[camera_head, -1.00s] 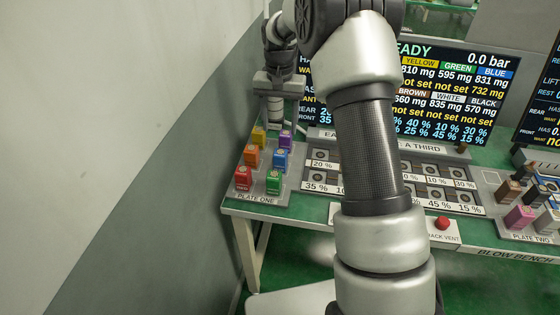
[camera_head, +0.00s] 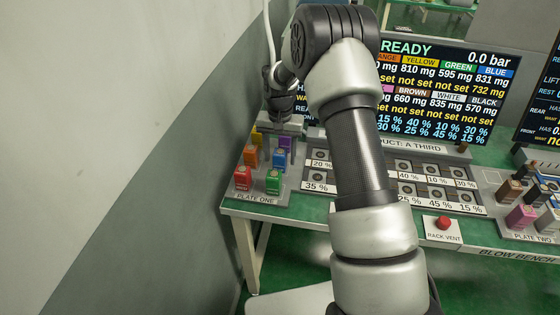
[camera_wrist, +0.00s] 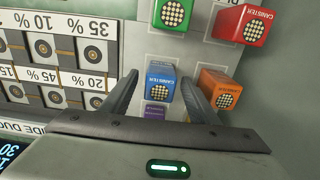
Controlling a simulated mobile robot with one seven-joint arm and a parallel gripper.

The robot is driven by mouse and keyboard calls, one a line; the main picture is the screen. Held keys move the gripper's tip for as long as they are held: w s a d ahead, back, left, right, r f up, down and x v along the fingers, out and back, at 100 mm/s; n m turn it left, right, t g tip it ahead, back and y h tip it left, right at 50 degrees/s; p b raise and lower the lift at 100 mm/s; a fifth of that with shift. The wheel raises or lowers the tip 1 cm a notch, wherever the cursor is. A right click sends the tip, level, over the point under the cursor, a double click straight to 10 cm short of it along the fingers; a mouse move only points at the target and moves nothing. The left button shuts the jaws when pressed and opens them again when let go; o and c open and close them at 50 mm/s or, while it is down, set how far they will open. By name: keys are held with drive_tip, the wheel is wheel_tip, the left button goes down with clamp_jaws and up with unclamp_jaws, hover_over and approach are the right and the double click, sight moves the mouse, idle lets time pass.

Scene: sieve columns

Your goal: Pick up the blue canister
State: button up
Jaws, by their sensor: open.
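The blue canister (camera_head: 279,158) stands upright on plate one, in front of the purple canister (camera_head: 285,142) and behind the green one. In the wrist view the blue canister (camera_wrist: 160,84) lies between the two fingers of my gripper (camera_wrist: 159,77), with a small gap on each side. The gripper is open and holds nothing. In the head view my gripper (camera_head: 279,140) is low over the back of the plate, and its fingers are hard to make out there. How far the fingertips reach down beside the canister I cannot tell.
Close neighbours are the orange (camera_wrist: 219,90), green (camera_wrist: 172,14) and red (camera_wrist: 241,24) canisters. The yellow canister (camera_head: 256,137) stands at the back left. A grid of percent-labelled slots (camera_head: 318,170) is right of the plate. The wall (camera_head: 120,150) rises on the left.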

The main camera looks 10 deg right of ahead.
drive_tip(key=shift+r, duration=0.1)
drive_tip(key=c, duration=1.2)
